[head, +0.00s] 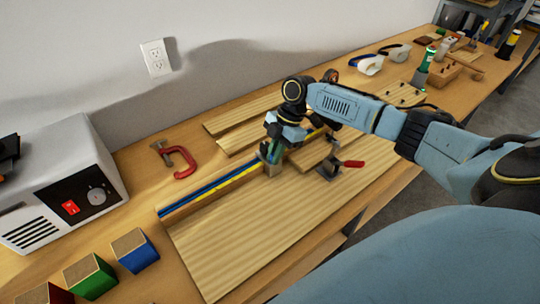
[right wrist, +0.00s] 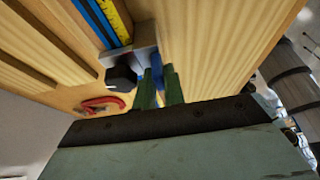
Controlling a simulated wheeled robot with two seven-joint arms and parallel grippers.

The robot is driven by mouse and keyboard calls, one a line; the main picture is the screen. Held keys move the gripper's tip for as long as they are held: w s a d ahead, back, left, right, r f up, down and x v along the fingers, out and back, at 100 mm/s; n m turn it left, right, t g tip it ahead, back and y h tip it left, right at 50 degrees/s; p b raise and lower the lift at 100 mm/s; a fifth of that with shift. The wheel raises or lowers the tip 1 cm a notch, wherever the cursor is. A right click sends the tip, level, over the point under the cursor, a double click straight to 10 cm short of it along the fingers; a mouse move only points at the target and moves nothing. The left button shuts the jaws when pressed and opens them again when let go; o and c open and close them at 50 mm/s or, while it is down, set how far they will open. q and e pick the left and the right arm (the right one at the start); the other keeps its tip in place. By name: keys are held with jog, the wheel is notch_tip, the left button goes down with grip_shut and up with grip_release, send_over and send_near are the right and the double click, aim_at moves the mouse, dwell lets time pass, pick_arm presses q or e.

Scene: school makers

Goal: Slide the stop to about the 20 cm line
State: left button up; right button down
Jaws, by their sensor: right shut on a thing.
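A wooden fence (head: 215,199) carries a blue track (head: 205,190) and a yellow scale (head: 235,183); the blue track (right wrist: 92,18) and yellow scale (right wrist: 116,20) also show in the right wrist view. The metal stop (head: 271,168) sits on the fence under my right gripper (head: 275,154). In the right wrist view the stop (right wrist: 133,57) has a black knob (right wrist: 121,78), and a blue part (right wrist: 157,68) shows between the green fingers of my gripper (right wrist: 160,86), which are shut on the stop. The scale's numbers are too small to read. My left gripper is out of view.
A red-handled clamp (head: 335,168) stands right of the stop by a small board. A red C-clamp (head: 177,160) lies behind the fence. A grey machine (head: 70,180) and coloured blocks (head: 134,250) are at the left. The track left of the stop looks clear.

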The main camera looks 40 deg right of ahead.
jog(key=shift+d, duration=0.25)
jog(key=c, duration=1.8)
grip_release()
jog(key=shift+o, duration=0.2)
jog(key=shift+a, duration=0.1)
jog(key=v, duration=1.3)
jog(key=shift+r+p, duration=0.25)
jog(key=shift+p, duration=0.05)
jog(key=shift+f, duration=0.1)
